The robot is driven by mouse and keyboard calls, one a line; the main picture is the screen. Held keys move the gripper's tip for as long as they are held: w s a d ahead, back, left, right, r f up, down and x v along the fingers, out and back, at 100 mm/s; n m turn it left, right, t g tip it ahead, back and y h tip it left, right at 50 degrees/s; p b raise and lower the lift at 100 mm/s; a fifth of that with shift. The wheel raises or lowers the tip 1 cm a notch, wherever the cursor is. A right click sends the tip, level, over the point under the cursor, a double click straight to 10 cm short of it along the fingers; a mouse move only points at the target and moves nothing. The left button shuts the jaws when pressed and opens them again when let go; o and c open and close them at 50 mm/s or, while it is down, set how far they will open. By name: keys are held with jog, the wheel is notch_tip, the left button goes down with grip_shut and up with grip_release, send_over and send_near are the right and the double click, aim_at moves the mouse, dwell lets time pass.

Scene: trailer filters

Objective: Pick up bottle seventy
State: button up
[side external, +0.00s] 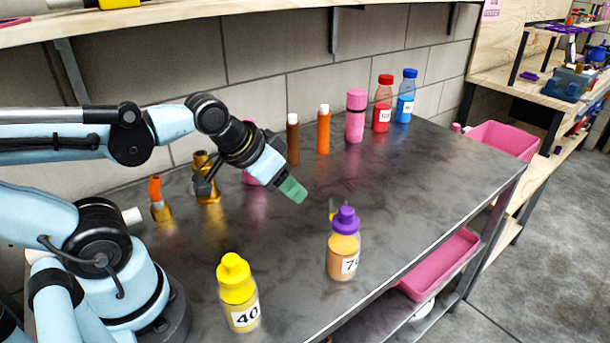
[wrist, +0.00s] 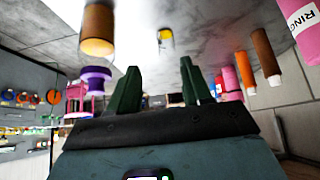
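The bottle with a purple cap (side external: 343,250) stands upright near the front edge of the metal bench. Its label starts with 7; the second digit is partly turned away and hard to read. In the wrist view, which looks upside down, a bottle with a purple cap (wrist: 97,32) shows left of the fingers. My gripper (side external: 292,189) hangs in the air above the bench, up and left of this bottle in the side view, tilted downward. In the wrist view my gripper (wrist: 159,72) has its two green fingers apart with nothing between them.
A yellow bottle labelled 40 (side external: 238,297) stands at the front left. Red (side external: 382,110), blue (side external: 405,100), pink (side external: 355,118), orange (side external: 323,131) and brown (side external: 293,140) bottles line the back. A small yellow item (side external: 333,208) sits behind the purple-capped bottle. The bench's right side is clear.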

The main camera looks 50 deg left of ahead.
jog(key=o, duration=0.7)
jog(key=shift+o, duration=0.2)
notch_tip(320, 180, up, 5)
jog(key=m+g, duration=0.2)
jog(key=g, duration=0.4)
send_over(349, 209)
jog(key=a, duration=0.1)
jog(key=shift+s+r, duration=0.1)
jog(key=shift+s, duration=0.1)
jog(key=shift+w+d+r+g, duration=0.1)
jog(key=shift+w+d+g, duration=0.05)
jog(key=shift+d+g, duration=0.4)
notch_tip(349, 209, down, 6)
jog(key=shift+f, duration=0.25)
jog(key=shift+s+a+f, duration=0.1)
jog(key=shift+f, duration=1.3)
jog(key=shift+s+f, duration=0.1)
jog(key=shift+f, duration=1.3)
